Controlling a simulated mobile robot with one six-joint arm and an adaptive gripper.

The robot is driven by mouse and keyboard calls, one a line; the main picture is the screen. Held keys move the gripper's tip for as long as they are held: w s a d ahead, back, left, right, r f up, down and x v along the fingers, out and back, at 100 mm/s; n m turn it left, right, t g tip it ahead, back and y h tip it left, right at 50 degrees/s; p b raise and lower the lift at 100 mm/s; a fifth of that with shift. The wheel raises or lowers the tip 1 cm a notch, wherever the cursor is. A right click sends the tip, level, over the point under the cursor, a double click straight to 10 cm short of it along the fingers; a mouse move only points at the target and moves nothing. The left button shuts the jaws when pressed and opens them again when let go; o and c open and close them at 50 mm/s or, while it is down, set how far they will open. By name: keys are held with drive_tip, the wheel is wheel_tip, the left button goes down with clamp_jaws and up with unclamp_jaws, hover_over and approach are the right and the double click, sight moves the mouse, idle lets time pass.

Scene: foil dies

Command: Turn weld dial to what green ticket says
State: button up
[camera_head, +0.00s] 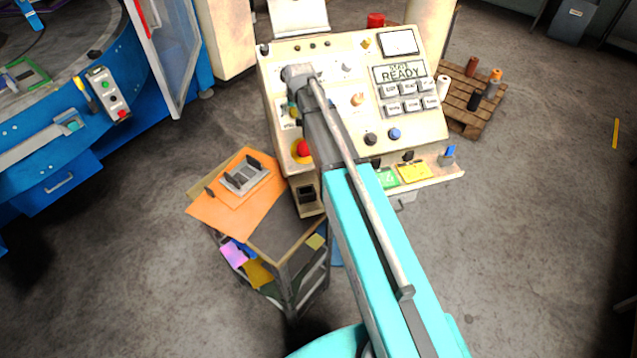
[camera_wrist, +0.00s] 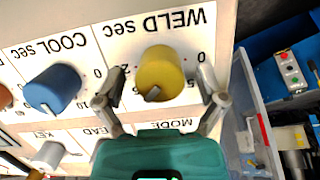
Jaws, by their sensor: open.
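The weld dial (camera_wrist: 160,68) is a yellow knob under the upside-down label "WELD sec" in the wrist view. A grey mark shows at its lower-left end; I cannot tell which value it points to. My gripper (camera_wrist: 158,92) is open, with one finger on each side of the knob; contact is not clear. In the head view my arm hides the dial and most of the gripper. The green ticket (camera_head: 387,179) lies on the panel's front ledge, partly behind my arm; its writing is too small to read.
A blue "COOL sec" knob (camera_wrist: 54,88) sits close to the left finger, with a grey key knob (camera_wrist: 48,154) nearby. In the head view a red emergency button (camera_head: 301,149) is left of my arm. A yellow ticket (camera_head: 413,172) lies beside the green one.

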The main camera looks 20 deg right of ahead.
drive_tip(key=shift+a+p+v, duration=0.25)
drive_tip(key=shift+p+v, duration=5.9)
drive_tip(key=shift+v, duration=0.75)
drive_tip(key=s+f+g+b, duration=0.2)
drive_tip(key=s+f+b, duration=0.6)
drive_tip(key=s, duration=0.4)
drive_tip(key=s+f+n+g+b, duration=0.1)
drive_tip(key=s+f+g+b, duration=0.1)
drive_tip(key=s+f+b, duration=0.6)
drive_tip(key=s+f, duration=0.2)
drive_tip(key=s, duration=0.2)
drive_tip(key=shift+s+g+b, duration=0.15)
drive_tip(key=shift+g+b, duration=0.15)
drive_tip(key=shift+b, duration=0.05)
